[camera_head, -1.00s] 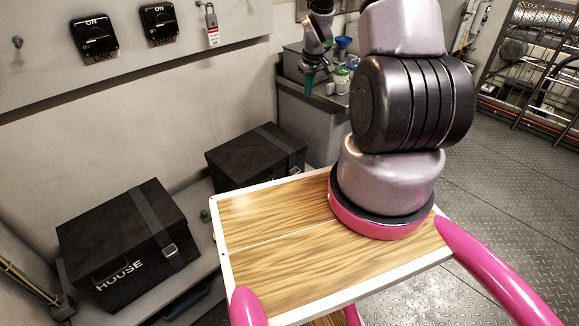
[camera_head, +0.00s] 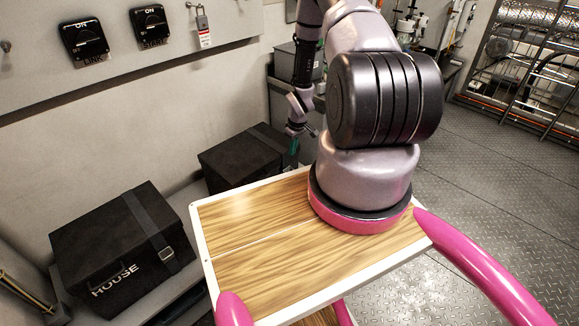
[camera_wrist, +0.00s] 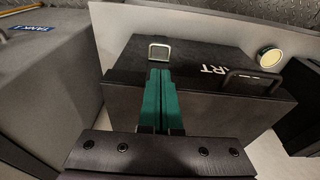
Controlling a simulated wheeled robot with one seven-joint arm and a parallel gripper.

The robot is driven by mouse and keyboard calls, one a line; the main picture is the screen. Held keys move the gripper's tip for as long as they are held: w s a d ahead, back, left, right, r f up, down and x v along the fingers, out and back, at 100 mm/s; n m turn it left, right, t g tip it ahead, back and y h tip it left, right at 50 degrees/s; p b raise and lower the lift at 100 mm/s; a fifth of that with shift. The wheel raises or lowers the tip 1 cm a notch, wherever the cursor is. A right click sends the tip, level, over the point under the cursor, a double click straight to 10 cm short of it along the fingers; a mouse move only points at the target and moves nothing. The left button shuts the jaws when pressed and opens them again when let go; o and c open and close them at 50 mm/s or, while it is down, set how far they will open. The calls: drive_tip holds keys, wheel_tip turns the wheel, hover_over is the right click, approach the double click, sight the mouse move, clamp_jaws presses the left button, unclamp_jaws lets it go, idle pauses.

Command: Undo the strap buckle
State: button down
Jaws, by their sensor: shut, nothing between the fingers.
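A black case with white letters ending "RT" (camera_wrist: 238,85) fills the middle of the wrist view. In the head view my gripper (camera_head: 293,146) hangs low beside the rear black case (camera_head: 240,160), whose buckle is not visible there. A second black case marked HOUSE (camera_head: 95,245) stands at front left, with a strap and metal buckle (camera_head: 166,253).
A handle (camera_wrist: 252,80) stands out from the lettered case. A grey box with a blue TANK label (camera_wrist: 38,28) is at left in the wrist view, a round pale fitting (camera_wrist: 270,58) at right. Two black switches (camera_head: 85,40) and a padlock tag (camera_head: 203,30) are on the wall.

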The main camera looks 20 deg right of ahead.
drive_tip(key=f, duration=0.3)
drive_tip(key=w+f, duration=0.1)
drive_tip(key=f, duration=0.6)
drive_tip(key=shift+w+a, duration=0.2)
drive_tip(key=shift+w, duration=0.1)
drive_tip(key=shift+s, duration=0.1)
drive_tip(key=shift+s+d+t, duration=0.15)
drive_tip(key=shift+s+t, duration=0.15)
drive_tip(key=shift+s+d+f+t+y, duration=0.25)
drive_tip(key=shift+s+t+y, duration=0.2)
drive_tip(key=shift+t, duration=0.25)
